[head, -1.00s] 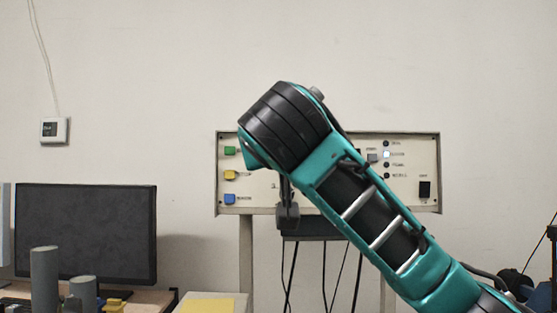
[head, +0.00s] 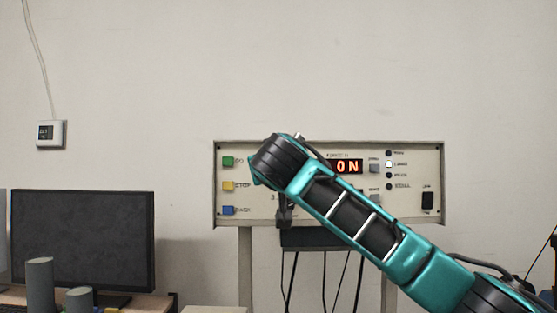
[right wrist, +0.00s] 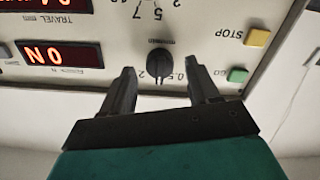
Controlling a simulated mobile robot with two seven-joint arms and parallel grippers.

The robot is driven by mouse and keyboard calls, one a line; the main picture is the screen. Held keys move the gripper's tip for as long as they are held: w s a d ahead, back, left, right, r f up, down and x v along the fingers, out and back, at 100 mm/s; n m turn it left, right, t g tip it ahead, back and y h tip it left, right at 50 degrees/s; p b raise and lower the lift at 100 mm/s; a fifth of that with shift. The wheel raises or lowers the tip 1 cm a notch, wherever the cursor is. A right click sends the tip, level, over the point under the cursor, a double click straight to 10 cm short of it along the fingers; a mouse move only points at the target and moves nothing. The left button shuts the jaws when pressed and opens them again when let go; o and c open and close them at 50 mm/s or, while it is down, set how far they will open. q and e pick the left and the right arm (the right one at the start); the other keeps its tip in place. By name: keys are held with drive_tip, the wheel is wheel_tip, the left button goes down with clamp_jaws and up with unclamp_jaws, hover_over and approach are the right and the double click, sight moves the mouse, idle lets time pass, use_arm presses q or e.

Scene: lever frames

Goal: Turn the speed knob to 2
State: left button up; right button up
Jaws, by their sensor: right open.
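The speed knob (right wrist: 160,62) is a round black dial on the control panel (head: 432,158), with printed numbers around it. In the right wrist view, which is upside down, its grip bar lies near vertical, its lower end between the printed 2 and 0.5; I cannot tell exactly where it points. My right gripper (right wrist: 161,68) is open, one finger on each side of the knob in the picture; contact is not clear. In the head view my right gripper (head: 284,214) hangs before the panel's lower left part, and my arm hides the knob. My left gripper is not in view.
Green (head: 228,161), yellow (head: 228,186) and blue (head: 228,210) buttons line the panel's left side. A lit display (head: 347,167) reads ON, partly covered by my arm. A black switch (head: 428,201) is at right. A monitor (head: 82,240) stands at left.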

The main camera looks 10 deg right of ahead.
drive_tip(key=shift+w+d, duration=0.1)
drive_tip(key=shift+w, duration=0.3)
drive_tip(key=c, duration=1)
drive_tip(key=m+b, duration=0.3)
drive_tip(key=m, duration=0.6)
drive_tip(key=shift+f, duration=0.1)
drive_tip(key=shift+c, duration=0.2)
idle(0.3)
